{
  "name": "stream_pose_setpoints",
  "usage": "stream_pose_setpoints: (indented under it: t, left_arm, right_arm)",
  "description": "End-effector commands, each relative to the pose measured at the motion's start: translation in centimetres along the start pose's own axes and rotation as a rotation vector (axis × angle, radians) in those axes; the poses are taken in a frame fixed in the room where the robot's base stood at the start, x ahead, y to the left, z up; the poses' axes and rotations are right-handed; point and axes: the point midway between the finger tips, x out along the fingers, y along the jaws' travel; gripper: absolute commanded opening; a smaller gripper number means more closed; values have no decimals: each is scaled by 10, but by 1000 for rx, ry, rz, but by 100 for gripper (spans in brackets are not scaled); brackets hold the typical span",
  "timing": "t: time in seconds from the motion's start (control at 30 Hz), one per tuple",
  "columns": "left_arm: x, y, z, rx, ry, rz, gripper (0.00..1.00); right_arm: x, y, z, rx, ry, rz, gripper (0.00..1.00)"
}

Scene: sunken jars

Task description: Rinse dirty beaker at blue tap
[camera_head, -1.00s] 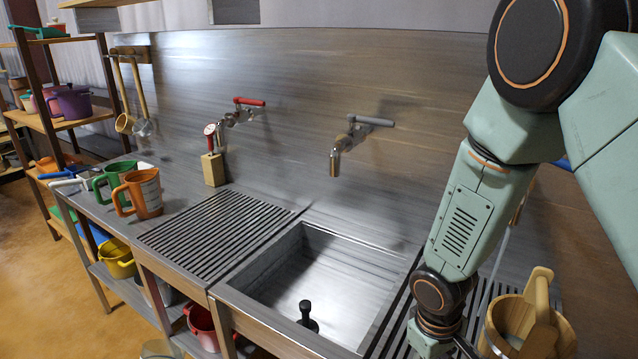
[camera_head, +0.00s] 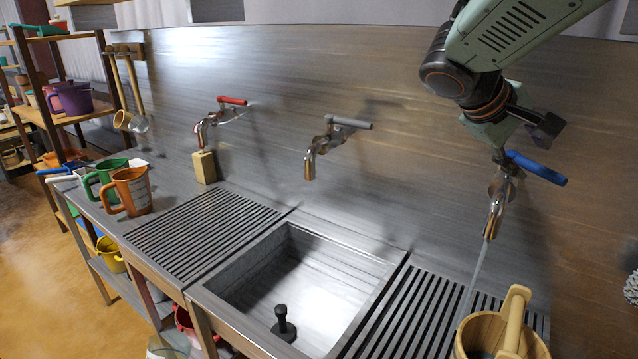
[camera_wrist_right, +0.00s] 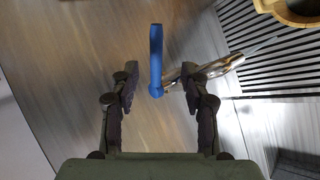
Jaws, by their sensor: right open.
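The blue tap (camera_head: 497,205) is on the back wall at the right, with a blue lever handle (camera_head: 537,168). A thin stream runs from its spout into a wooden bucket (camera_head: 480,335) below. My right gripper (camera_head: 525,135) is open just above the lever. In the wrist view the blue handle (camera_wrist_right: 156,60) shows between the spread fingers of the right gripper (camera_wrist_right: 160,78); I cannot tell whether they touch it. An orange beaker (camera_head: 132,190) and a green beaker (camera_head: 105,178) stand upright on the counter at the left. I cannot tell which is dirty. My left gripper is out of view.
A sunken sink (camera_head: 235,285) with a black plug (camera_head: 284,325) lies between two slatted drainboards. A red tap (camera_head: 215,118) above a wooden block (camera_head: 204,167) and a grey tap (camera_head: 325,145) are on the wall. Shelves with pots (camera_head: 75,98) stand at left.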

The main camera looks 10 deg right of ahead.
Motion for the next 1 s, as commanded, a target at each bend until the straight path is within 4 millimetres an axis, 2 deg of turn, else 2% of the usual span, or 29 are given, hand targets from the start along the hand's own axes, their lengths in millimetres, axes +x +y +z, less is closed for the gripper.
stream_pose_setpoints:
  t: [0.13, 0.27, 0.9, 1.0]
  left_arm:
    - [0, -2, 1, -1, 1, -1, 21]
    - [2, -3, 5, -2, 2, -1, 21]
    - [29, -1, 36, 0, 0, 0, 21]
    - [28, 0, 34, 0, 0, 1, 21]
  right_arm:
    - [-3, 3, 0, 6, 0, 8, 46]
    - [3, 1, 0, 6, -1, 7, 46]
    - [76, 1, 1, 6, -2, 5, 46]
    - [75, 4, 1, 5, -1, 8, 39]
